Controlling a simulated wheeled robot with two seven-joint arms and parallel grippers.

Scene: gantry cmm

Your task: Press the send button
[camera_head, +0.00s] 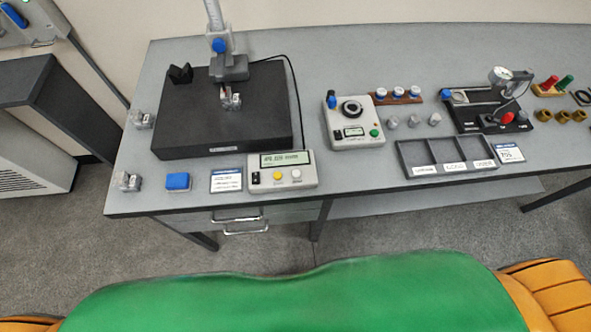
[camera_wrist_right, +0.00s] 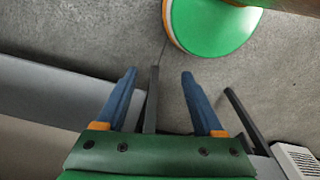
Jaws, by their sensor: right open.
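A small beige box with a screen (camera_head: 282,172) stands near the front edge of the table in the head view. It has a lit display, a black switch, a yellow button (camera_head: 278,176) and a white button (camera_head: 296,175). I cannot read which one is the send button. A second beige box (camera_head: 352,122) with a dial and a green button (camera_head: 375,133) stands further right. My right gripper (camera_wrist_right: 160,78) shows in the right wrist view with two blue fingers apart, empty, over the floor and away from the boxes. My left gripper is not in view.
The grey table (camera_head: 340,189) carries a black plate (camera_head: 225,132) with a gauge stand, a blue block (camera_head: 178,181), a divided tray (camera_head: 405,155) and a dial-gauge fixture (camera_head: 490,105). Small metal parts stand at its left edge. Open floor (camera_head: 300,245) lies between me and the table.

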